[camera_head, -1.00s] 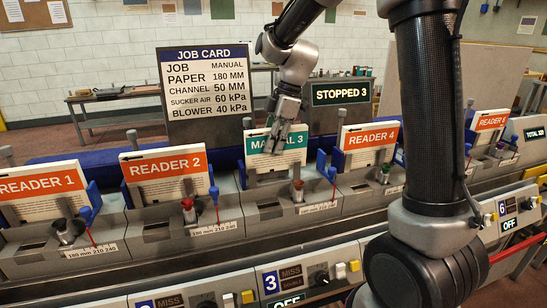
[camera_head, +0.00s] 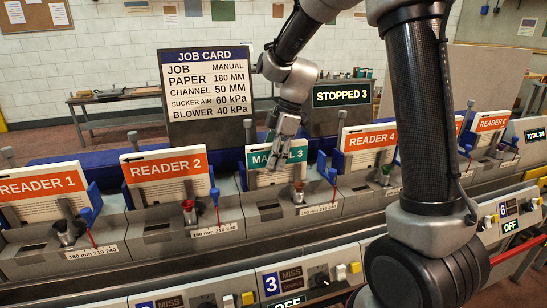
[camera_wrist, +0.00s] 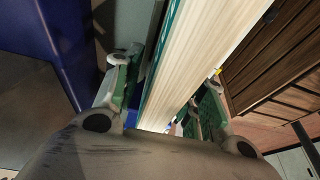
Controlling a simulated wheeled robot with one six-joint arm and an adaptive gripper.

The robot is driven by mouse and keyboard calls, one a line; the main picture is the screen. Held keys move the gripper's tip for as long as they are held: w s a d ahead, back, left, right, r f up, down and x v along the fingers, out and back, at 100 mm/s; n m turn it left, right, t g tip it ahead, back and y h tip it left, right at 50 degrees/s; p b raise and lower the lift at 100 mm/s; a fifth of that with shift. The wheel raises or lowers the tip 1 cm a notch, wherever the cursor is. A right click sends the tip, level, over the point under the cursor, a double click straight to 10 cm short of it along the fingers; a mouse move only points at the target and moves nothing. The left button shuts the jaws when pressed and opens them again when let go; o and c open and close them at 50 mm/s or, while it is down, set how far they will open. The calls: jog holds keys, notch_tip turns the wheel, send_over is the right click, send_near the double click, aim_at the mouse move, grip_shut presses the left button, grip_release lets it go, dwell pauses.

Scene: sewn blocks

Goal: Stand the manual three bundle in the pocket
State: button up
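The manual three bundle (camera_head: 258,161), white with a teal top band, stands upright in the station between Reader 2 and Reader 4. Its lower part is hidden by the pocket's (camera_head: 268,213) grey front. My gripper (camera_head: 278,160) points down over the bundle's upper edge and covers part of its label. In the wrist view, the pale page edge (camera_wrist: 205,50) and teal cover run between the two fingers of my gripper (camera_wrist: 165,98). Narrow gaps show between the fingers and the bundle, so the gripper looks open around it.
Reader 2 (camera_head: 166,168) stands left and Reader 4 (camera_head: 370,140) right, close beside the station. The job card board (camera_head: 207,83) and Stopped 3 sign (camera_head: 342,94) rise behind. Free air lies above the bundles.

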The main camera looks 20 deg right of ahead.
jog(key=v, duration=1.1)
jog(key=shift+r, duration=0.2)
jog(key=shift+d+r, duration=0.2)
jog(key=shift+r, duration=0.2)
jog(key=shift+s+r, duration=0.1)
jog(key=shift+s, duration=0.05)
jog(key=s+d+m+t+h, duration=0.1)
jog(key=s+d+m+t, duration=0.1)
jog(key=s+d+m, duration=0.3)
jog(key=s+d+m+t+h, duration=0.2)
jog(key=s+d+m, duration=0.4)
jog(key=s+m, duration=0.7)
jog(key=s, duration=0.7)
jog(key=shift+s+f, duration=0.35)
jog(key=shift+f, duration=0.05)
